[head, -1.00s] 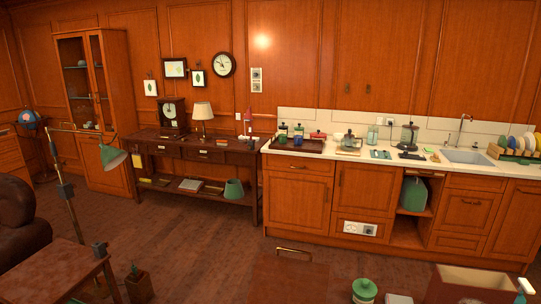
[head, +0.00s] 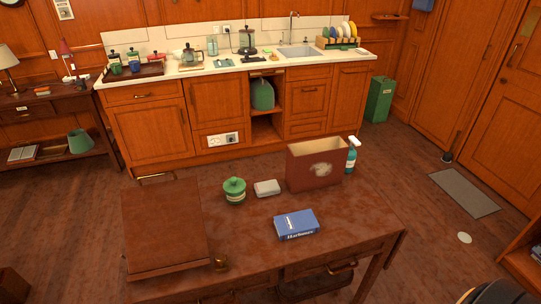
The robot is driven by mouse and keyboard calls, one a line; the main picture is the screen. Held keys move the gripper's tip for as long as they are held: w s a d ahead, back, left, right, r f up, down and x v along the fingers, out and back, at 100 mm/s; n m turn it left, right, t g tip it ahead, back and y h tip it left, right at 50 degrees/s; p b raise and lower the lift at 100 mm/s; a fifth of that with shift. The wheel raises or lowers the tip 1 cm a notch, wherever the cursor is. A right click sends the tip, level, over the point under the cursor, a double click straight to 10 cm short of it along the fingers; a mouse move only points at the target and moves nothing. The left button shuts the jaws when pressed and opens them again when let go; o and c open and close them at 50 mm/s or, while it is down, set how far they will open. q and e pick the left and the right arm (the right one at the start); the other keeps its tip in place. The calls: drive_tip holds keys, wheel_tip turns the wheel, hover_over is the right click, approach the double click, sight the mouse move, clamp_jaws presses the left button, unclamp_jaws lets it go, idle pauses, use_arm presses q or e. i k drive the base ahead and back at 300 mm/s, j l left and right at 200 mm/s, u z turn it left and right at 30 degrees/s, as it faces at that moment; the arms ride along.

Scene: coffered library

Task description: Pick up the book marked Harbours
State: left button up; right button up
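The book marked Harbours (head: 297,224) is a thick blue book lying flat on the wooden table (head: 254,240) in front of me. Its title shows on the near edge in light letters. It lies right of the table's middle, clear of the things around it. Neither of my grippers shows in the head view.
On the table, a brown box (head: 315,166) and a spray bottle (head: 351,155) stand behind the book. A green lidded jar (head: 235,191) and a small whitish block (head: 267,188) are behind it to the left. A brown slanted stand (head: 163,228) fills the table's left side.

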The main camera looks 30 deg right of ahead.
sight(299, 224)
drive_tip(key=z, duration=1.15)
drive_tip(key=i+l+u, duration=0.65)
drive_tip(key=i, duration=0.15)
